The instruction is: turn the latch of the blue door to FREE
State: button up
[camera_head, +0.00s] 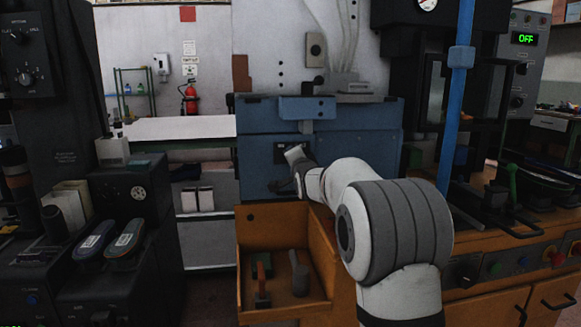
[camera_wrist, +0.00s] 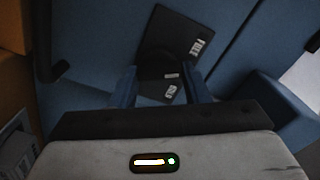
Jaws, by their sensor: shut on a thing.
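The blue door (camera_head: 365,150) is the front of a blue cabinet in the middle of the head view. It also fills most of the wrist view (camera_wrist: 90,55). A dark plate (camera_wrist: 178,28) with small white labels sits on it, tilted in the wrist view. The labels are too small to read. The dark latch (camera_wrist: 158,66) lies over the plate, between the two blue fingers of my gripper (camera_wrist: 160,88). My gripper is shut on the latch. In the head view my wrist and arm hide part of the door, and the latch's setting cannot be read.
An open orange bin (camera_head: 323,262) with several tools stands below the door. A blue post (camera_head: 453,125) rises at the right. A dark bar-like handle (camera_wrist: 43,45) sticks out at the left in the wrist view. A dark machine with two shoe-like pieces (camera_head: 108,240) stands at the left.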

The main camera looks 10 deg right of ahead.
jog(key=n+b, duration=0.1)
jog(key=n, duration=0.2)
jog(key=shift+d, duration=0.1)
jog(key=shift+r+n, duration=0.15)
jog(key=shift+n, duration=0.15)
dwell(0.4)
jog(key=o, duration=1)
jog(key=shift+s, duration=3.9)
